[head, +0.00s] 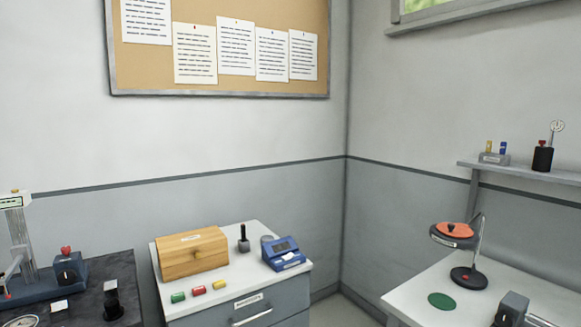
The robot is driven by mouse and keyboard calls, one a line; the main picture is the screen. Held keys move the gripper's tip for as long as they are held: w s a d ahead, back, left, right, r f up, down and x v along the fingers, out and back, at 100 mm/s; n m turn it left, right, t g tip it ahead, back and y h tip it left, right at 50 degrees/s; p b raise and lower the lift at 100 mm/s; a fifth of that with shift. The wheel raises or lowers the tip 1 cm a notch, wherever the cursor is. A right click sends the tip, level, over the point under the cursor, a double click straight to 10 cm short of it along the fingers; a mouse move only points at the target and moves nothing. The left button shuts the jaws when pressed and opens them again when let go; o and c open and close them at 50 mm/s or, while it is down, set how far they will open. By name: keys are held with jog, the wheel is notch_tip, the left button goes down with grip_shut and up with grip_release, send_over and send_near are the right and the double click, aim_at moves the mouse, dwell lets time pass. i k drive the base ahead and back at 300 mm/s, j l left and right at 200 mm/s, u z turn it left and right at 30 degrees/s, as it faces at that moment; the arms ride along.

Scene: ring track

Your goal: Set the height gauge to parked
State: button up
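A device with an upright grey column and a small greenish display at its top (18,232) stands at the left edge on a dark table, and it looks like the height gauge. Its left side is cut off by the picture edge. A dial shows low on it, and its setting is too small to read. My gripper is not in view.
The dark table (90,284) also holds a block with a red knob (68,267) and a small black stand (112,300). A white-topped cabinet (219,283) carries a wooden box (191,252) and a blue device (285,254). A white bench (408,296) stands right.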

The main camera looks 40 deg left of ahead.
aim_at(34, 286)
jog(key=u, duration=2.7)
jog(key=i+l+z, duration=0.2)
jog(key=i, duration=1.55)
jog(key=j, duration=0.1)
